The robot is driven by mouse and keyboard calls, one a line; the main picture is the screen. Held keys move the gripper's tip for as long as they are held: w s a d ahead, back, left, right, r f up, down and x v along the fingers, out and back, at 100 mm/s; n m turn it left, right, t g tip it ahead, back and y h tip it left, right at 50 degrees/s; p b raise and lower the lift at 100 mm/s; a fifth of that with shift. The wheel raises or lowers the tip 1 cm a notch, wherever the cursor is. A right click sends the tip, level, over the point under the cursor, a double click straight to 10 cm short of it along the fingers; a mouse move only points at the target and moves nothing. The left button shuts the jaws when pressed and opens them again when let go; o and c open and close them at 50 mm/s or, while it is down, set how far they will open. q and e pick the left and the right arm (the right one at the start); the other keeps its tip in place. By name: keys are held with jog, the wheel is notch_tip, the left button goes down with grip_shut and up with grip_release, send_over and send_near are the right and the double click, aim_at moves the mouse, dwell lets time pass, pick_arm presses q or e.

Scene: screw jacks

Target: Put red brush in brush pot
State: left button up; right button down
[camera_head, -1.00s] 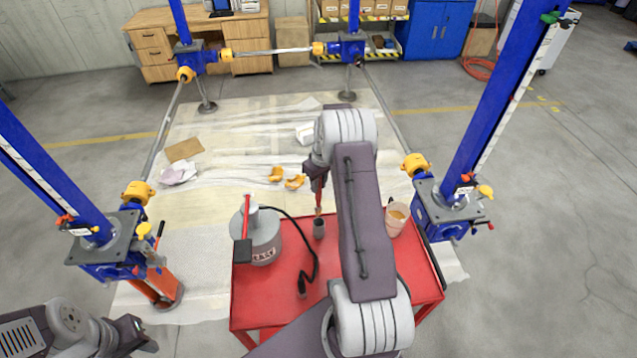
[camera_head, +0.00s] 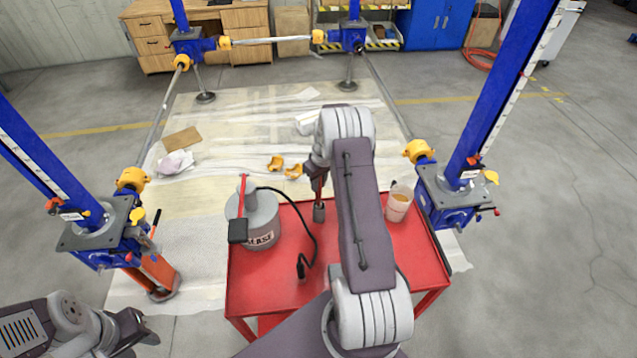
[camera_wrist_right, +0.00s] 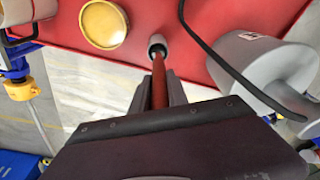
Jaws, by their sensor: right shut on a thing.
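My right gripper (camera_head: 318,172) is shut on the red brush (camera_head: 320,194) and holds it about upright over the red cart.
The red cart top (camera_head: 280,285) also carries a grey grease can (camera_head: 262,225) with a black hose (camera_head: 314,240), left of the pot, and a translucent cup (camera_head: 398,203) to the right. Blue screw jacks (camera_head: 100,232) stand on both sides.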

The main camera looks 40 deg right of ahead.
jog(key=c, duration=1.2)
grip_release()
notch_tip(320, 180, up, 9)
jog(key=s+b, duration=0.1)
jog(key=b, duration=0.1)
jog(key=shift+s, duration=0.15)
